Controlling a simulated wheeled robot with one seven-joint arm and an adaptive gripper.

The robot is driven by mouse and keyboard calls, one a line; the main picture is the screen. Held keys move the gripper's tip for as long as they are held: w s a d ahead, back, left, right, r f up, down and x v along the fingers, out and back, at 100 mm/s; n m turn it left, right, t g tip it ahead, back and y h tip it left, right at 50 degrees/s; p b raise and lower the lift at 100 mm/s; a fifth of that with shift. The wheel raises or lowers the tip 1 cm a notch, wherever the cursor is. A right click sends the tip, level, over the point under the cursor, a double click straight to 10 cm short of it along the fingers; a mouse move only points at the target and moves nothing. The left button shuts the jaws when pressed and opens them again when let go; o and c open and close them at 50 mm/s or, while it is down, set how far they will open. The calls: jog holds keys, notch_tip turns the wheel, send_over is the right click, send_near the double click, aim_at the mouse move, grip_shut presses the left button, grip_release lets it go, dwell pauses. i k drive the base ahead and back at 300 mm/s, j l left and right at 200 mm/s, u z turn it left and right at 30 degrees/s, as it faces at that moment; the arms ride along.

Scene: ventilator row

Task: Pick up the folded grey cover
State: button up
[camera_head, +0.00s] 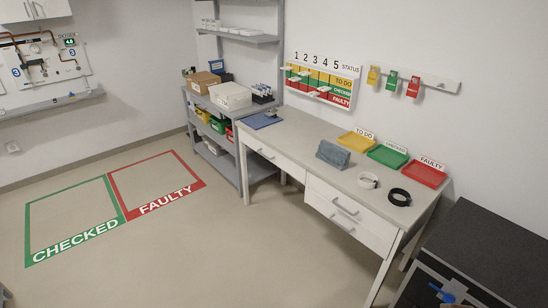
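The folded grey cover (333,154) lies on the top of the white desk (290,141), about midway along it. My gripper is not in view.
Yellow (356,141), green (388,156) and red (425,174) trays line the wall side of the desk. A white roll (368,181) and a black roll (399,197) lie near its right end. A dark-topped unit (490,245) stands at lower right. The floor (220,250) before the desk is clear.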

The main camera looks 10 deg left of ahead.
aim_at(335, 156)
jog(key=u, duration=0.25)
jog(key=j, duration=0.35)
jog(key=k+j, duration=0.15)
jog(key=j, duration=0.2)
jog(key=i+j, duration=0.1)
jog(key=j, duration=0.7)
jog(key=i+j, duration=0.15)
jog(key=j, duration=0.25)
jog(key=i+j, duration=0.1)
jog(key=j, duration=0.35)
jog(key=j+u, duration=0.1)
jog(key=j, duration=0.3)
jog(key=i, duration=1.35)
jog(key=i+l, duration=0.15)
jog(key=l, duration=0.2)
jog(key=i+l, duration=0.1)
jog(key=l, duration=0.3)
jog(key=i+l, duration=0.15)
jog(key=l, duration=0.2)
jog(key=i+l+u, duration=0.1)
jog(key=l, duration=0.3)
jog(key=i+l, duration=0.15)
jog(key=l, duration=0.2)
jog(key=i+l, duration=0.1)
jog(key=l, duration=0.3)
jog(key=i+l, duration=0.15)
jog(key=l, duration=0.2)
jog(key=u, duration=0.05)
